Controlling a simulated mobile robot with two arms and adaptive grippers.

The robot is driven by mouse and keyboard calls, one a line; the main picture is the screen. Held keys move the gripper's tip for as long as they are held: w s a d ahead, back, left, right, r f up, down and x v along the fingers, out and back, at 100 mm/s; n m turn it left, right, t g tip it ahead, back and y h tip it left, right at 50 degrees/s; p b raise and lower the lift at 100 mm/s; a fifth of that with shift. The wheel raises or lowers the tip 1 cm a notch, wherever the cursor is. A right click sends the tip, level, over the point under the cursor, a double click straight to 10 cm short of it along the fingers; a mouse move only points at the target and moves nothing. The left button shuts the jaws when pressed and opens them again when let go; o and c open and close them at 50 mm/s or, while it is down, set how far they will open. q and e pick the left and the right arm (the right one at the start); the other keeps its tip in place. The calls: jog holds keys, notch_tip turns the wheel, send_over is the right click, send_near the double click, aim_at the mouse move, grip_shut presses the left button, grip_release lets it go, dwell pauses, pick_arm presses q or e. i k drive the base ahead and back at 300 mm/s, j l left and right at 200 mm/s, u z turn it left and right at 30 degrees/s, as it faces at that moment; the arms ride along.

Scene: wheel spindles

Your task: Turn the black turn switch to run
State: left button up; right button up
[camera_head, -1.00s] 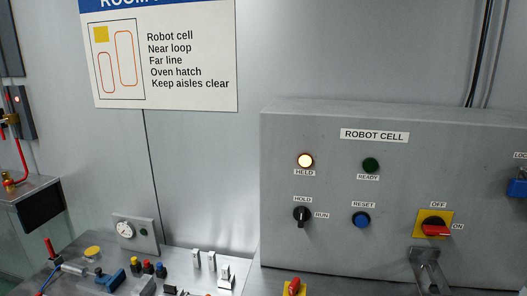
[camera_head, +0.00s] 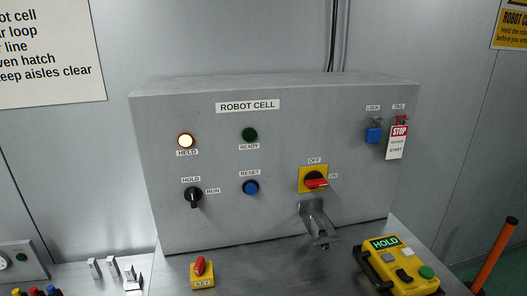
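The black turn switch (camera_head: 193,197) is on the lower left of the grey ROBOT CELL box (camera_head: 290,215). HOLD is printed above it and RUN to its right. Its pointer looks roughly upright, toward HOLD, though it is small. The HELD lamp (camera_head: 186,140) above it glows. The green READY lamp (camera_head: 249,134) looks dark. Neither of my grippers shows in this view.
Right of the switch are a blue RESET button (camera_head: 250,187), a red-handled OFF/ON switch (camera_head: 316,181) and a protruding metal bracket (camera_head: 313,215). A yellow key switch (camera_head: 202,274) and a yellow HOLD pendant (camera_head: 397,268) are on the bench. Space before the black switch looks clear.

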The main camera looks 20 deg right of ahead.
aim_at(193, 194)
jog(key=k+j+z, duration=0.1)
jog(key=j, duration=0.3)
jog(key=k+j+z, duration=0.1)
jog(key=j, duration=0.3)
jog(key=k+j+z, duration=0.25)
jog(key=k+j, duration=0.2)
jog(key=j, duration=0.3)
